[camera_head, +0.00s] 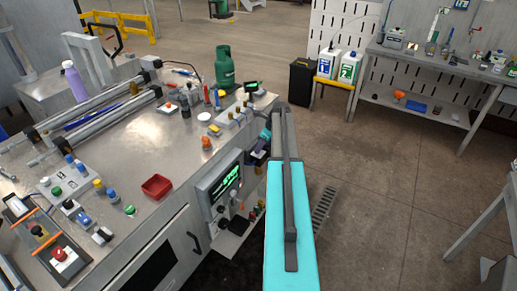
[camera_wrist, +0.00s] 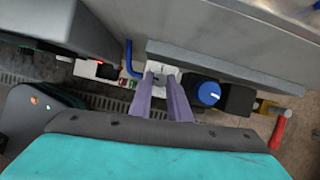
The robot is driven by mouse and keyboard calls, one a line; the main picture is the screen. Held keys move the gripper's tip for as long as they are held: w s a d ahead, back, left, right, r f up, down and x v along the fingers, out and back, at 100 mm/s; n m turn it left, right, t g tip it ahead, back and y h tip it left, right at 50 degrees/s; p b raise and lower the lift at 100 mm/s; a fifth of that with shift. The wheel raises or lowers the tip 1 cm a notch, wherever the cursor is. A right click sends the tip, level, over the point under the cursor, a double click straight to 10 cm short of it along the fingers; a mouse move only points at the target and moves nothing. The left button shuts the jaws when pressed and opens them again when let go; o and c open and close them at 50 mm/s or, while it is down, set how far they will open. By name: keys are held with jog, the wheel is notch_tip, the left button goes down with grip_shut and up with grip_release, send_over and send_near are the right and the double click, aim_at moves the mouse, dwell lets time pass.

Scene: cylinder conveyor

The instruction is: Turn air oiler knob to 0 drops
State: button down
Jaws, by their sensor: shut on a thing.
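In the wrist view, my gripper (camera_wrist: 165,84) reaches with its two purple fingers to a pale grey unit on the side of the machine. Its fingertips are closed on a small whitish knob (camera_wrist: 162,72), which looks like the air oiler knob. The fingers hide part of it, and its scale or drop setting cannot be read. A blue-topped round knob (camera_wrist: 208,93) on a black body stands just right of the fingers, apart from them. In the head view my arm hides most of this spot.
A blue hose (camera_wrist: 130,58) curves left of the fingers. A red handle (camera_wrist: 280,130) with a brass fitting is at the right. In the head view, the workbench (camera_head: 125,165) holds several parts, and open floor lies right.

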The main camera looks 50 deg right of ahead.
jog(key=shift+w+d+n+g+y+b, duration=0.1)
jog(key=shift+n+g+y+b, duration=0.2)
jog(key=shift+n, duration=0.7)
jog(key=shift+w+n+g+y, duration=0.1)
jog(key=shift+n+y, duration=0.3)
jog(key=shift+n, duration=0.6)
jog(key=shift+n+g+y, duration=0.5)
jog(key=shift+n, duration=1.4)
jog(key=shift+s, duration=0.1)
jog(key=c, duration=1.7)
grip_release()
jog(key=shift+o, duration=0.2)
jog(key=shift+d, duration=0.1)
